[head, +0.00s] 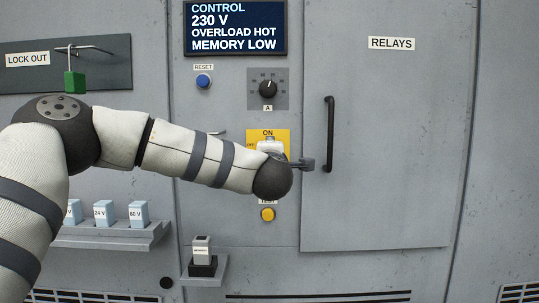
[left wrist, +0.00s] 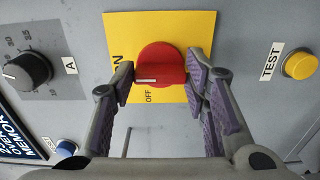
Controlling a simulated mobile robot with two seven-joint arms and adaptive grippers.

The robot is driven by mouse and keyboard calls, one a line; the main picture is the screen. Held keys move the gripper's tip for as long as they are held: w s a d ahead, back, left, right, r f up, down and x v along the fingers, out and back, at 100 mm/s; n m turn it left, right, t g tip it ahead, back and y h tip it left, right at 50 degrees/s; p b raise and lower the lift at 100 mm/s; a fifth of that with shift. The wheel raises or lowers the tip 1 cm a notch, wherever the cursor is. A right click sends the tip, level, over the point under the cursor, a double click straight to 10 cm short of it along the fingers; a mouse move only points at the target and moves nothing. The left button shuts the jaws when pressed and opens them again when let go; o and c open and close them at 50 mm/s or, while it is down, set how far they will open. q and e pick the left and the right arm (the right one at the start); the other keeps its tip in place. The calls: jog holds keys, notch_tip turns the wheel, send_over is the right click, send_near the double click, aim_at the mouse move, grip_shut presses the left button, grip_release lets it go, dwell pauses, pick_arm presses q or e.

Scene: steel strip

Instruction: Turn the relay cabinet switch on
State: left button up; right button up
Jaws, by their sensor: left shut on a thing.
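The switch is a red rotary knob (left wrist: 160,65) on a yellow plate (left wrist: 190,25) lettered ON and OFF. In the left wrist view, ON is at the left, partly covered by a finger, and OFF is below the knob. A white mark on the knob runs toward the left, the ON side; I cannot tell its exact setting. My left gripper (left wrist: 161,74) has its purple-padded fingers on either side of the knob and is shut on it. In the head view, my arm and wrist hide the knob and part of the yellow plate (head: 281,135). My right gripper is out of view.
Above the switch are a dial (head: 268,89) and a blue RESET button (head: 203,81). A yellow TEST button (head: 267,214) is below. The RELAYS door (head: 400,150), with a black handle (head: 329,135), is shut at the right. A small shelf (head: 204,278) juts out below.

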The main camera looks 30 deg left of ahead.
pick_arm(q)
jog(key=shift+r, duration=0.1)
jog(key=o, duration=1.1)
jog(key=shift+o, duration=0.2)
jog(key=v, duration=1.2)
jog(key=shift+s, duration=0.1)
